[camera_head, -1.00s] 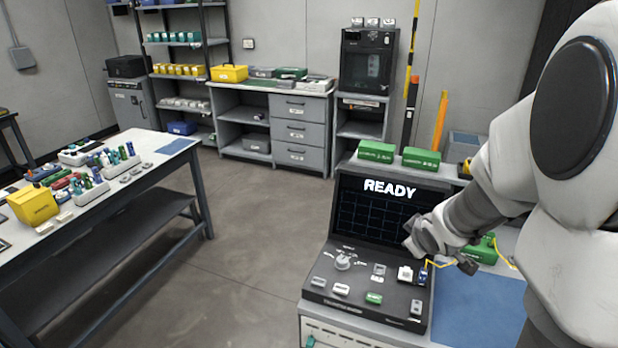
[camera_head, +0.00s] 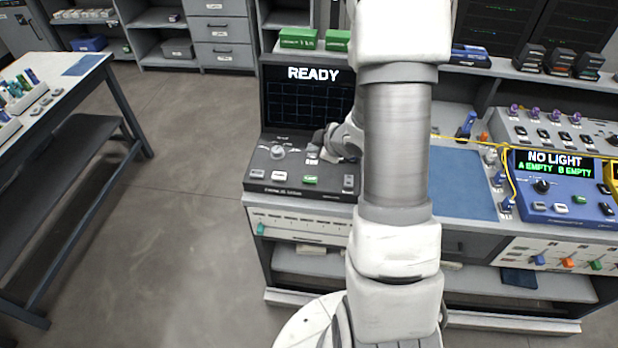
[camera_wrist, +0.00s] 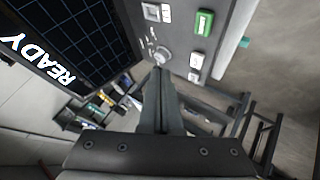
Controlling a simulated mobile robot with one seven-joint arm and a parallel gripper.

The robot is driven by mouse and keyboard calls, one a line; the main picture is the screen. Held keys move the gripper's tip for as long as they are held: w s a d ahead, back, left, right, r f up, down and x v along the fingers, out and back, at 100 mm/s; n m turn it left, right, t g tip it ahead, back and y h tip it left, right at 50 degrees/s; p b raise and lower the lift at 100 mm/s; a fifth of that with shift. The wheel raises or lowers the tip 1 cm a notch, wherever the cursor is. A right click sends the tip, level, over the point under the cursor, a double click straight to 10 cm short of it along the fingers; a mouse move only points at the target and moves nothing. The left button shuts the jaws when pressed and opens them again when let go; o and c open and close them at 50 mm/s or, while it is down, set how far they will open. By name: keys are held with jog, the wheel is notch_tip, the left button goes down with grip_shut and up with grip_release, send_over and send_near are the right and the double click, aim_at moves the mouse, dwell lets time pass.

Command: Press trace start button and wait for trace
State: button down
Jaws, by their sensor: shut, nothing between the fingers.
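The trace instrument (camera_head: 253,172) is a dark console with a raised screen (camera_head: 308,98) that reads READY over an empty blue grid. Its sloped panel carries a round knob (camera_head: 277,152), white buttons and a green button (camera_head: 310,180); the labels are too small to read. The green button also shows in the wrist view (camera_wrist: 203,22). My gripper (camera_wrist: 160,68) is shut and empty. Its fingertips appear close to the knob (camera_wrist: 162,55) in the wrist view, apart from the green button; contact cannot be told. In the head view my arm hides part of the panel's right side.
A blue mat (camera_head: 462,185) lies right of the console. Beyond it stands a blue meter (camera_head: 560,185) reading NO LIGHT, with yellow fibre near it. Green boxes (camera_head: 300,38) sit behind the screen. A table (camera_head: 95,65) stands at left, with open floor between.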

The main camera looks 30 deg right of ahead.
aim_at(313, 181)
jog(key=shift+f, duration=0.15)
notch_tip(313, 181, down, 8)
jog(key=b, duration=0.7)
jog(key=shift+f+b, duration=0.25)
jog(key=shift+b, duration=0.15)
jog(key=shift+f, duration=0.15)
dwell(1.3)
jog(key=shift+f+b, duration=0.25)
jog(key=shift+b, duration=0.15)
jog(key=shift+f+b, duration=0.45)
jog(key=shift+f, duration=0.05)
dwell(0.4)
jog(key=shift+r, duration=0.1)
jog(key=shift+r+p, duration=0.75)
jog(key=shift+r, duration=0.05)
jog(key=shift+r+p, duration=2.15)
jog(key=shift+r, duration=0.4)
